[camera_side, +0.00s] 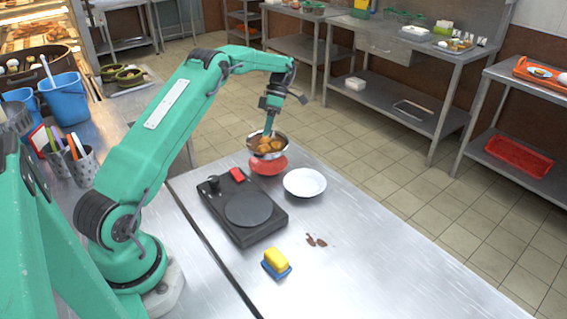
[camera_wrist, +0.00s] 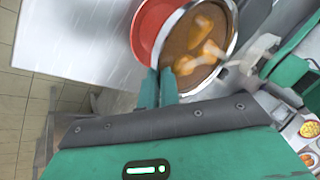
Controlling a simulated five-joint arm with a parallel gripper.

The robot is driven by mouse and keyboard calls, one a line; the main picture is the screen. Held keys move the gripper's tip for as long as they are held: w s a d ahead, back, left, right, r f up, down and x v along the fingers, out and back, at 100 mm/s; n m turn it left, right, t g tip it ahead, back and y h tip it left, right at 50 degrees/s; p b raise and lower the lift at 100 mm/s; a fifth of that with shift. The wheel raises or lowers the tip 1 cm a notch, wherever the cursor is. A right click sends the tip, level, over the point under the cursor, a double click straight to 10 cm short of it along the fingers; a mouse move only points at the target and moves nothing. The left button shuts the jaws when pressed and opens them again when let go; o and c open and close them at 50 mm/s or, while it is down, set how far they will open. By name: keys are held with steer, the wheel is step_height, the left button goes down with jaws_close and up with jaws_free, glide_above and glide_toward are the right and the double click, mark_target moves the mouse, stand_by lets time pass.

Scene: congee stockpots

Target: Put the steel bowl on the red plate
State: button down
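The steel bowl (camera_side: 266,157), with orange-brown food in it, is directly over the red plate (camera_side: 267,168) at the far end of the steel table. My gripper (camera_side: 268,131) reaches down to the bowl's rim from above. In the wrist view its two fingers (camera_wrist: 159,88) are close together at the near edge of the bowl (camera_wrist: 235,42), shut on the rim. The red plate (camera_wrist: 145,28) shows past the bowl's left side there, so the two look off centre in that view. The bowl hides most of the plate. I cannot tell whether the bowl touches it.
A white plate (camera_side: 304,183) lies just right of the red plate. A black hot plate (camera_side: 244,206) with a small red item (camera_side: 237,174) stands nearer. The table's right part is clear.

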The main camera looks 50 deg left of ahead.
steer(key=shift+f, duration=1.2)
steer(key=shift+f, duration=0.3)
steer(key=c, duration=1.6)
jaws_free()
steer(key=shift+c, duration=0.2)
steer(key=shift+c, duration=0.9)
steer(key=shift+w+a+r, duration=0.1)
steer(key=shift+w+r, duration=0.15)
steer(key=shift+r, duration=0.1)
steer(key=shift+w+a+r, duration=0.15)
steer(key=shift+w+r, duration=0.15)
steer(key=shift+r, duration=0.3)
steer(key=shift+w+a+r, duration=0.1)
steer(key=shift+w+r, duration=0.1)
steer(key=shift+r, duration=0.05)
